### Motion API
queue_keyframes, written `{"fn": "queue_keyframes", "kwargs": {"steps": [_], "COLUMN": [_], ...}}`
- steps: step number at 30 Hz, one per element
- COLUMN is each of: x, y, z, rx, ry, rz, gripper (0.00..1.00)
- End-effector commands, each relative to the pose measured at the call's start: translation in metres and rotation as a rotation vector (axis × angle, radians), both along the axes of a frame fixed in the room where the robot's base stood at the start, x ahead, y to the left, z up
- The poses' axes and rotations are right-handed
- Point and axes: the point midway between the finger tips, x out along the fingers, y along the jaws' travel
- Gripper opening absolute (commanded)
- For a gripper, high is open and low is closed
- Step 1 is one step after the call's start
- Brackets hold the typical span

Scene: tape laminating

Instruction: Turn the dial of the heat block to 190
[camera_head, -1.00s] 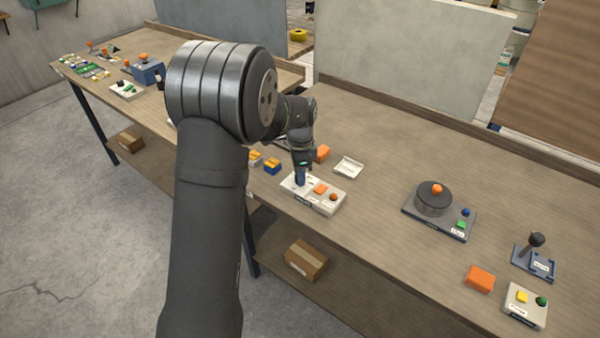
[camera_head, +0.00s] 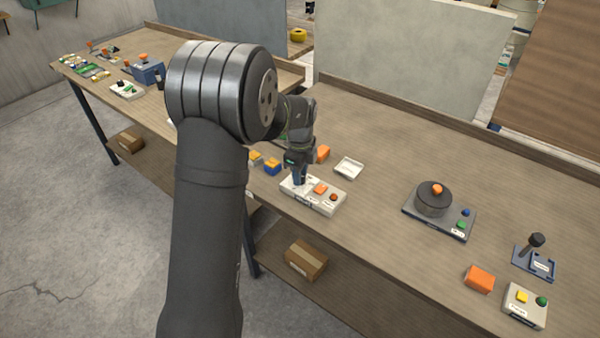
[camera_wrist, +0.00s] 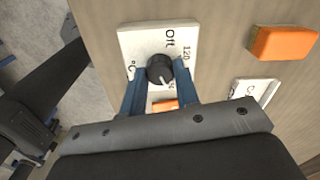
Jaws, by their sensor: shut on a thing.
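The heat block (camera_head: 322,203) is a pale box near the front edge of the table, with an orange and a red part on top at its right. The wrist view shows its white plate (camera_wrist: 136,40) with a black dial (camera_wrist: 160,68). "Off", "120" and "°C" are readable on the plate; other marks are partly hidden. The white pointer line on the dial is visible, but I cannot tell which value it marks. My gripper (camera_wrist: 159,76) is shut on the dial, with one blue finger on each side. It points down at the block's left end in the head view (camera_head: 299,178).
An orange block (camera_head: 323,153) and a small white tray (camera_head: 348,168) lie behind the heat block. Blue and yellow parts (camera_head: 272,166) lie to its left. A round dark device (camera_head: 433,199) stands further right, with free table between.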

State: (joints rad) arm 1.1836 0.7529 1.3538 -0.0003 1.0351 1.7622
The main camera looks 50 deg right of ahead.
Motion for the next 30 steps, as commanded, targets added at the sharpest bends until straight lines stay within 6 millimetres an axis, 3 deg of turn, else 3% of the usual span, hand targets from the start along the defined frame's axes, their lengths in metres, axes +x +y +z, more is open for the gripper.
{"fn": "queue_keyframes", "kwargs": {"steps": [12,13,16,25,30], "x": [0.0,0.0,0.0,0.0,0.0], "y": [-0.001,-0.001,-0.001,0.0,-0.001], "z": [0.002,0.002,0.001,0.002,0.019], "rx": [-0.004,-0.004,-0.003,-0.002,-0.005], "ry": [-0.002,-0.002,-0.002,-0.001,-0.002], "rz": [-0.008,-0.008,-0.007,-0.007,-0.006], "gripper": [0.06,0.32,0.5,0.5,0.5]}}
